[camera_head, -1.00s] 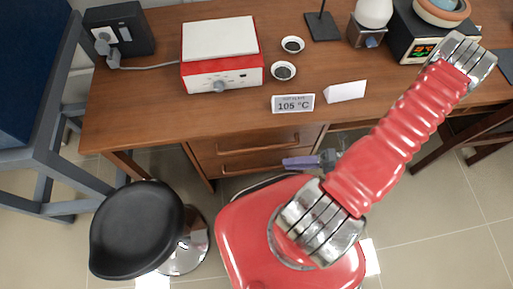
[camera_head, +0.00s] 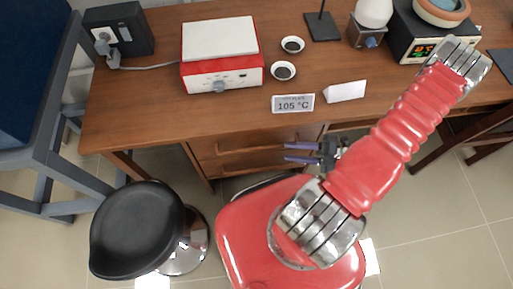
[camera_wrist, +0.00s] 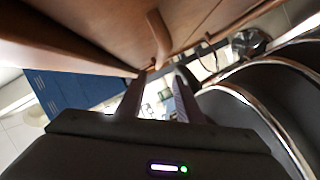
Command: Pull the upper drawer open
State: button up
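The upper drawer (camera_head: 232,152) is a brown wooden front under the desk top, with a bar handle (camera_head: 258,143). It looks shut. A lower drawer front (camera_head: 215,169) shows below it, partly hidden by my base. My gripper (camera_head: 286,153) is to the right of the upper handle, its two purple fingers apart and pointing left towards the drawer fronts. In the wrist view, my gripper (camera_wrist: 160,76) is open and empty. A wooden handle (camera_wrist: 159,38) stands just ahead of the fingertips; I cannot tell whether it touches them.
The desk (camera_head: 150,105) holds a red-and-white hot plate (camera_head: 222,55), two small dishes, a 105 °C sign (camera_head: 293,103) and a white folded card (camera_head: 345,92). A black stool (camera_head: 137,228) stands at the left. Tiled floor is clear at the right.

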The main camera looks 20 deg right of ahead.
aim_at(263, 149)
jog(key=shift+x, duration=6.85)
jog(key=shift+f, duration=0.15)
jog(key=shift+c, duration=0.4)
grip_shut()
